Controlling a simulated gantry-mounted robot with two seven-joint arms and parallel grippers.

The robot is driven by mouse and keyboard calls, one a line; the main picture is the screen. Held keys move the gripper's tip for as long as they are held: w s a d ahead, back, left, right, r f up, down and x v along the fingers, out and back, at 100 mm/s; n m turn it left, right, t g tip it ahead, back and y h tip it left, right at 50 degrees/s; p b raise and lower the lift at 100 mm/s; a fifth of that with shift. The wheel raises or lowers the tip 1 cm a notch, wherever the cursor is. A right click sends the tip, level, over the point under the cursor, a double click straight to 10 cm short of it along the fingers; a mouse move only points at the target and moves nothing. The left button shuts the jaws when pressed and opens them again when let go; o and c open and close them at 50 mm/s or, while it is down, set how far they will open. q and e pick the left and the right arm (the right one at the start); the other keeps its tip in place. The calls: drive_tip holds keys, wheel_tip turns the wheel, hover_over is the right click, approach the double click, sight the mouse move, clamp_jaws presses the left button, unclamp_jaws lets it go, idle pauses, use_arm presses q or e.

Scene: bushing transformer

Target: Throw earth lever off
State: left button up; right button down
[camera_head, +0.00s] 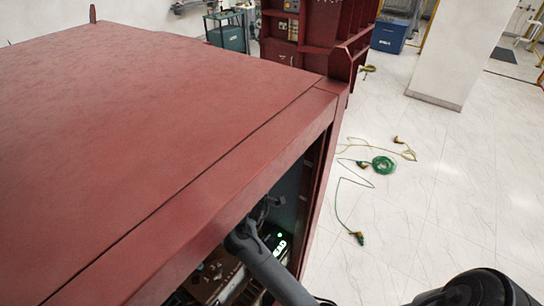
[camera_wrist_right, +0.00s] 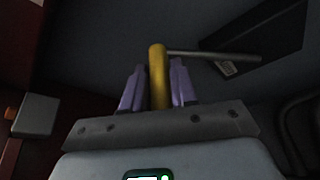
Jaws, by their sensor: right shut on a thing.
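The earth lever shows in the right wrist view as an upright yellow handle (camera_wrist_right: 157,76) with a thin grey rod (camera_wrist_right: 212,56) running right from its top to a dark panel. My right gripper (camera_wrist_right: 157,88) has its two purple fingers on either side of the yellow handle, shut on it. In the head view my right arm reaches in through the open side of the red cabinet (camera_head: 150,110). The right gripper's fingers and the lever cannot be made out there, behind the cabinet edge and in shadow. My left gripper is in neither view.
The cabinet's red top edge and side post frame the opening close to my right arm. A green coiled cable (camera_head: 383,165) lies on the pale floor to the right. A blue bin (camera_head: 388,36) and a white pillar (camera_head: 452,50) stand farther back.

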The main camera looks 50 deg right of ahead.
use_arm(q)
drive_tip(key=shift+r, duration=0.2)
use_arm(e)
drive_tip(key=shift+w+r, duration=0.15)
drive_tip(key=shift+r, duration=0.2)
drive_tip(key=c, duration=1.3)
unclamp_jaws()
drive_tip(key=o, duration=0.3)
drive_tip(key=shift+w, duration=0.1)
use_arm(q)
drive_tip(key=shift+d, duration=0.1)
use_arm(e)
drive_tip(key=shift+o, duration=0.2)
drive_tip(key=shift+f, duration=0.1)
drive_tip(key=shift+a, duration=0.1)
